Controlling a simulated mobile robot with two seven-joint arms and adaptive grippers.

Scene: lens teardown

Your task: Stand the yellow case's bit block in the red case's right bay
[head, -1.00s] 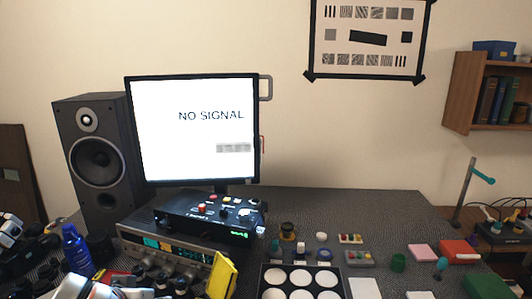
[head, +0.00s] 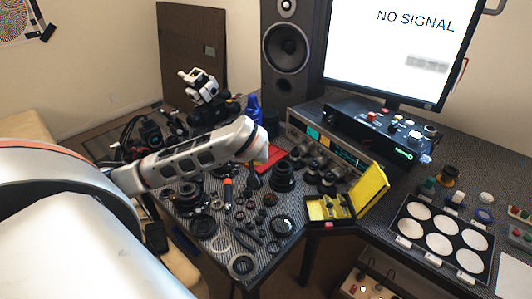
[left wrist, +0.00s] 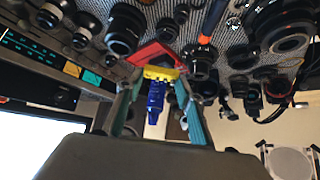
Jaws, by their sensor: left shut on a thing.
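The yellow case (head: 374,188) lies open on the table, its lid raised and dark pieces in its base. The red case (head: 273,157) lies in front of the amplifier, partly hidden by my left arm. In the left wrist view the red case (left wrist: 153,53) shows just beyond the fingertips. My left gripper (head: 253,168) is over the red case's near left side. In the left wrist view its teal fingers (left wrist: 160,76) are shut on a small yellow bit block (left wrist: 161,72). I cannot tell whether the block touches the red case. The right bay is not clear. My right gripper is out of view.
Lens parts and rings (head: 240,266) crowd the table in front of the arm. A blue bottle (head: 253,108) and an amplifier (head: 301,124) stand behind the red case. A palette of white discs (head: 440,241) lies at the right.

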